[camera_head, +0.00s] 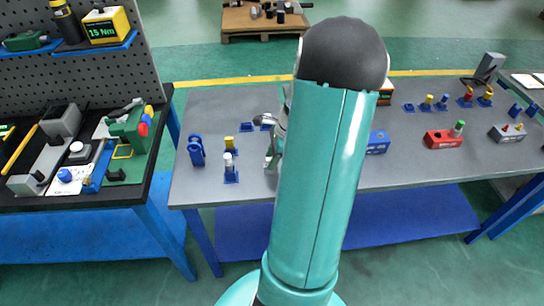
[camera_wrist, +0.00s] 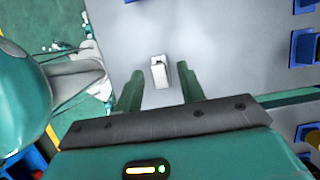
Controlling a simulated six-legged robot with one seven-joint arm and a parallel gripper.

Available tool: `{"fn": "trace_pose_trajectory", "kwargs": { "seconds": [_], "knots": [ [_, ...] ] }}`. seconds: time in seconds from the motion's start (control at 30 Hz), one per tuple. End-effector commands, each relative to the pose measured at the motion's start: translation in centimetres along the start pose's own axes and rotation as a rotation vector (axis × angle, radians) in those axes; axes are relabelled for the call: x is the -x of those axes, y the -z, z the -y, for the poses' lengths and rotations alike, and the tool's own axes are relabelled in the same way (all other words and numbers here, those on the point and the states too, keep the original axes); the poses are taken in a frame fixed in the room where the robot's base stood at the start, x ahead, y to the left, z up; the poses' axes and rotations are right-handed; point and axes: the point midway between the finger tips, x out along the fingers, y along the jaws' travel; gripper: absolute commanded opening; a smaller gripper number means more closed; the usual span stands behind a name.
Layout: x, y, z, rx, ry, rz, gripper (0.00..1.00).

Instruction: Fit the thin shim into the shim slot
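My gripper (camera_wrist: 160,82) is open in the wrist view, with its two green fingers apart above a grey tabletop (camera_wrist: 230,75). A small whitish block (camera_wrist: 159,73) with a darker side is seen between the fingertips; no finger appears to touch it. I cannot tell whether this block is the thin shim or the part with the shim slot. In the head view my arm covers the middle of the grey table, and only part of the gripper (camera_head: 271,156) shows at its left side. No shim or slot can be made out for certain in the head view.
Blue stands (camera_wrist: 304,47) line the right of the wrist view. On the table stand a white peg (camera_head: 230,160) and a yellow peg (camera_head: 229,141) in blue holders. A red block (camera_head: 443,140) and a grey block (camera_head: 507,134) stand right. A cluttered tool bench (camera_head: 100,196) is left.

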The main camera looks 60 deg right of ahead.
Motion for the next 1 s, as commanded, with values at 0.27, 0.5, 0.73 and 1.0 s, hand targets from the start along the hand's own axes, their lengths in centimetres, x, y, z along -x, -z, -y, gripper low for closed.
{"fn": "trace_pose_trajectory", "kwargs": {
  "seconds": [0.27, 0.5, 0.73, 1.0],
  "knots": [
    [0.9, 0.0, 0.1, 0.000, 0.002, -0.001, 0.39],
    [2.6, 0.0, 0.1, 0.001, 0.002, -0.001, 0.39],
    [4.3, 0.0, 0.0, 0.001, 0.001, -0.001, 0.39],
    [5.0, 0.0, 0.0, 0.000, 0.000, 0.000, 0.39]
  ]
}}
